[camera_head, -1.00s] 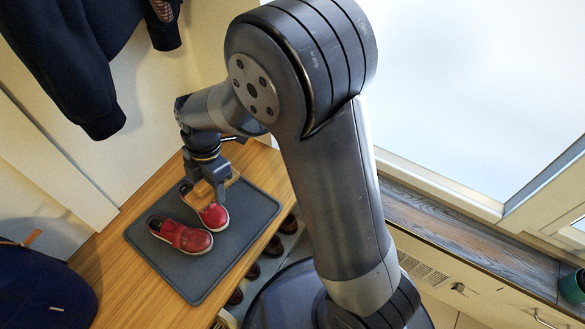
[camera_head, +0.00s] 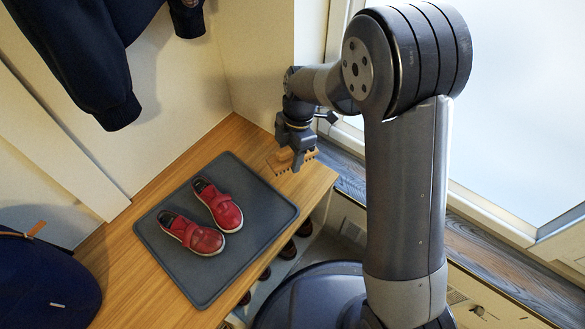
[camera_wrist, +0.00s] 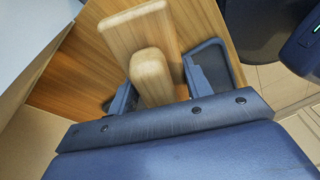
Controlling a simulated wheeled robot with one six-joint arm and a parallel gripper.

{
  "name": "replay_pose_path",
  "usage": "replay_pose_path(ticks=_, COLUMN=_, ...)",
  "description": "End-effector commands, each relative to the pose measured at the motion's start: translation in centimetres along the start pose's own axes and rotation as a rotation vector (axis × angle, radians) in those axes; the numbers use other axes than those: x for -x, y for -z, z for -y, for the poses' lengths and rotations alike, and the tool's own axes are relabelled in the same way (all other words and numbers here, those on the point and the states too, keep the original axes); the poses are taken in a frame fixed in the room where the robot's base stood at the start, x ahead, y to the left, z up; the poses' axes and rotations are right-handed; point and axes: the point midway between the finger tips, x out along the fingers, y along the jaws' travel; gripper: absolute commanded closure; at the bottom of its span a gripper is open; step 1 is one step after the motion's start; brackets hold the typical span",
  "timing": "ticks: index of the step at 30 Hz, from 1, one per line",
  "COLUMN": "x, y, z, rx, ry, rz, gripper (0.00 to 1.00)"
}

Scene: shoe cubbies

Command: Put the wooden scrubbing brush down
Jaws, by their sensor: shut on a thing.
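The wooden scrubbing brush (camera_head: 285,162) is held in my gripper (camera_head: 296,150), over the right end of the wooden bench top, near its edge. In the wrist view the brush (camera_wrist: 142,32) shows its pale wooden block and rounded grip, with my gripper's fingers (camera_wrist: 165,88) shut on the grip from both sides. The bristles show on its underside in the head view. I cannot tell whether the brush touches the bench or hangs just above it.
A grey tray (camera_head: 165,258) with a pair of red shoes (camera_head: 206,217) lies on the wooden bench (camera_head: 172,195). Free bench surface lies right of and behind the tray. A dark blue bag (camera_head: 40,280) sits at the left, a dark jacket (camera_head: 85,50) hangs above. Shoes (camera_head: 289,249) sit in cubbies below.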

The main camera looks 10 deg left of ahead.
Motion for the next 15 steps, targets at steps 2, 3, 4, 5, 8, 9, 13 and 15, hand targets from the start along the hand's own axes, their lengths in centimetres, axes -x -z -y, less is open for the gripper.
replay_pose_path(ticks=2, x=-0.9, y=-0.2, z=-0.1, rx=0.0, ry=0.0, rz=0.0, gripper=0.89)
replay_pose_path(ticks=3, x=-1.4, y=-0.3, z=-0.1, rx=0.0, ry=0.001, rz=0.0, gripper=0.89)
replay_pose_path(ticks=4, x=-1.9, y=-0.4, z=-0.1, rx=0.0, ry=0.001, rz=0.0, gripper=0.89)
replay_pose_path(ticks=5, x=-2.4, y=-0.5, z=-0.1, rx=0.0, ry=0.002, rz=0.0, gripper=0.89)
replay_pose_path(ticks=8, x=-4.2, y=-0.8, z=-0.3, rx=0.0, ry=0.002, rz=0.0, gripper=0.89)
replay_pose_path(ticks=9, x=-4.6, y=-0.9, z=-0.3, rx=0.0, ry=0.001, rz=0.0, gripper=0.89)
replay_pose_path(ticks=13, x=-4.8, y=-1.0, z=-0.4, rx=0.0, ry=-0.002, rz=0.001, gripper=0.89)
replay_pose_path(ticks=15, x=-4.8, y=-0.9, z=-0.4, rx=0.0, ry=-0.002, rz=0.001, gripper=0.89)
